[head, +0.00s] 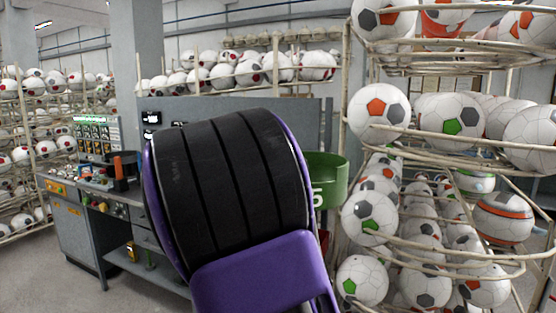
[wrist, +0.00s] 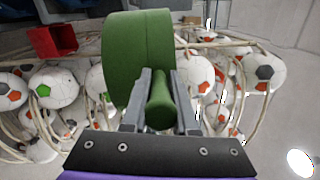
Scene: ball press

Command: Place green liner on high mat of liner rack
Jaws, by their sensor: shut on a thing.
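The green liner (wrist: 138,50) is a curved, wide green piece with a rounded green grip (wrist: 160,105). In the wrist view my gripper (wrist: 161,82) is shut on that grip, one grey finger on each side. In the head view my purple and black arm hides the gripper. A green curved piece with a white 5 (head: 326,172) shows just right of my arm and looks like the same liner. I cannot make out the liner rack or its high mat in either view.
Wire racks full of footballs (head: 450,163) stand close on the right. A grey bench with controls (head: 75,225) stands at the left, a grey panel (head: 190,108) behind my arm. The wrist view shows a red box (wrist: 53,41) at upper left and bare floor at right.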

